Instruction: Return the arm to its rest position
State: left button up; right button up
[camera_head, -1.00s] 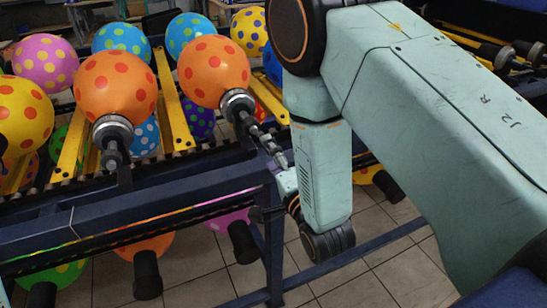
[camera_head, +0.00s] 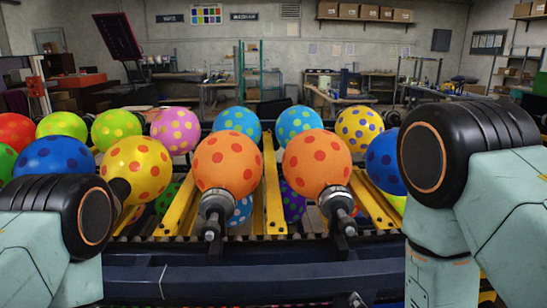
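Two orange balloons with red dots, the left one (camera_head: 228,163) and the right one (camera_head: 317,163), sit side by side on grey and black holders (camera_head: 217,203) (camera_head: 336,202) at the front of the rack. My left arm (camera_head: 45,240) shows at the lower left and my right arm (camera_head: 480,190) at the right, each with a black joint. Both arms are apart from the two orange balloons in the picture. Neither gripper shows, so I cannot see whether they hold anything.
A dark blue rail (camera_head: 250,275) crosses the front of the rack. Yellow bars (camera_head: 272,190) run between the balloons. A yellow dotted balloon (camera_head: 137,168) and a blue one (camera_head: 385,162) flank the orange pair. Several other balloons stand behind. Workbenches and shelves line the back.

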jog(key=s+d+f+n+g, duration=0.1)
jog(key=s+f+n+g, duration=0.3)
jog(key=s, duration=1.1)
jog(key=s+d+f+n+g, duration=0.1)
jog(key=s+f+n+g, duration=0.2)
jog(key=s+f+g, duration=0.6)
jog(key=s+f, duration=0.2)
jog(key=s, duration=0.4)
jog(key=shift+d+f+n, duration=0.2)
jog(key=shift+f+n, duration=0.1)
jog(key=shift+n, duration=0.1)
